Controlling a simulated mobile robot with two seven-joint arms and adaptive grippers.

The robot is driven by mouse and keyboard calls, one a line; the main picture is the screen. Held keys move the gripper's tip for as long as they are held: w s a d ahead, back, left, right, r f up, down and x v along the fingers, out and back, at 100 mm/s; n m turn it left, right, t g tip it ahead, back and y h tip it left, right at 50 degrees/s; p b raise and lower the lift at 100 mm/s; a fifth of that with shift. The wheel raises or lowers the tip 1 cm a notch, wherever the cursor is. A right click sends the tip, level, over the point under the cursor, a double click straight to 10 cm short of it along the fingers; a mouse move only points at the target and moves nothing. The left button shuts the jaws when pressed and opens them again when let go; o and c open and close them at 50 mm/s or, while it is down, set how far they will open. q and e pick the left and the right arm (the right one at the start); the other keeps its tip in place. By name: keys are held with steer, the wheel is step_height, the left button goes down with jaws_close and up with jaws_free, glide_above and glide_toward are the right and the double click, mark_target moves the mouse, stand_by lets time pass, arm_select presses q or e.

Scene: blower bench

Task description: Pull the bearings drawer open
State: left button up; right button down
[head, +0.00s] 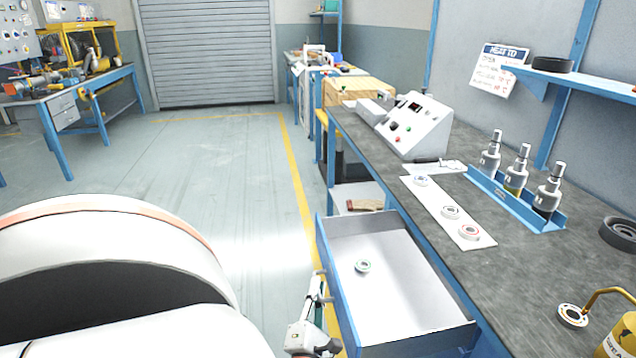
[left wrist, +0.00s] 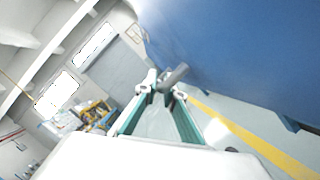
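The bearings drawer (head: 350,300) under the bench stands pulled well out, its blue front facing left. One ring-shaped bearing (head: 363,266) lies inside on the pale floor. My left gripper (head: 318,283) is at the outer face of the drawer front, by its handle. In the left wrist view the two fingers (left wrist: 165,86) close in on the grey handle (left wrist: 175,75), which sits between their tips against the blue front (left wrist: 235,60). My right gripper is not in view.
The bench top (head: 400,150) carries a white strip with several bearings (head: 450,212), a blue rack of bottles (head: 515,200), a control box (head: 415,125) and a yellow can (head: 622,338). The floor (head: 220,180) left of the drawer is clear.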

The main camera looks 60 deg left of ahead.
arm_select(q)
steer(key=shift+o, duration=1.3)
steer(key=shift+d, duration=0.1)
steer(key=v, duration=0.7)
steer(key=shift+s, duration=0.15)
steer(key=shift+d+f, duration=0.1)
